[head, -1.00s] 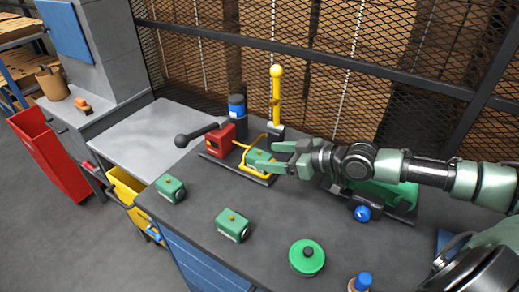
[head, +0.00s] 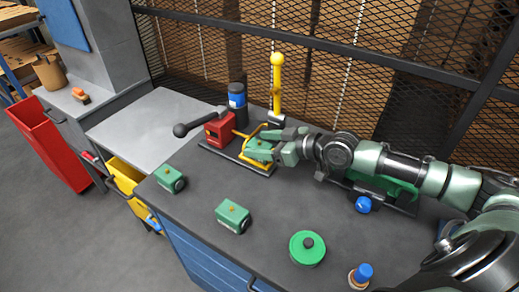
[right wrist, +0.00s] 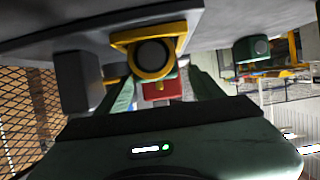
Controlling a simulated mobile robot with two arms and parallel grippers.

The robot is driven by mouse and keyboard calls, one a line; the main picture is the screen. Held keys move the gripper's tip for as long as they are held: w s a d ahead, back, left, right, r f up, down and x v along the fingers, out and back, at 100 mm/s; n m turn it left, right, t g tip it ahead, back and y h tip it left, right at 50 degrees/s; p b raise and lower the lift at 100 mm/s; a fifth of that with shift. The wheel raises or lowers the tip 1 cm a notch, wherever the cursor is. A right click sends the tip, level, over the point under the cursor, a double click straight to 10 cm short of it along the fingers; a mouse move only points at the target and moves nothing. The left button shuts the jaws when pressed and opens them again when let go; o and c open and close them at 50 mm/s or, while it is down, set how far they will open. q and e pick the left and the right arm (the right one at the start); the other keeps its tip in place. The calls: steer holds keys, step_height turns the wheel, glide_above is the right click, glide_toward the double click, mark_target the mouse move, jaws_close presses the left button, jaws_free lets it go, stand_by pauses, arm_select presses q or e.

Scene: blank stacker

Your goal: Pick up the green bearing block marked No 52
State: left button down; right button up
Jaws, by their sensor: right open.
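Three green bearing blocks show in the head view: one at the left edge of the bench (head: 170,179), one near the front middle (head: 232,216), and one in the yellow and red fixture (head: 258,150). No number can be read on any of them. My right gripper (head: 271,147) is open at the fixture block, its fingers on either side of it and partly hiding it. In the right wrist view, the fingers (right wrist: 163,92) reach toward a yellow frame (right wrist: 150,70) around a dark round face. I cannot tell whether they touch the block. My left gripper is not in view.
The red clamp (head: 219,131) with a black-knobbed lever stands left of my gripper. A green round lid (head: 307,247) lies in front.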

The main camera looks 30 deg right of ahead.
mark_target(258, 142)
steer(key=shift+p+x, duration=0.3)
steer(key=shift+x, duration=1.65)
jaws_close()
steer(key=shift+d+r, duration=0.1)
steer(key=shift+r, duration=0.1)
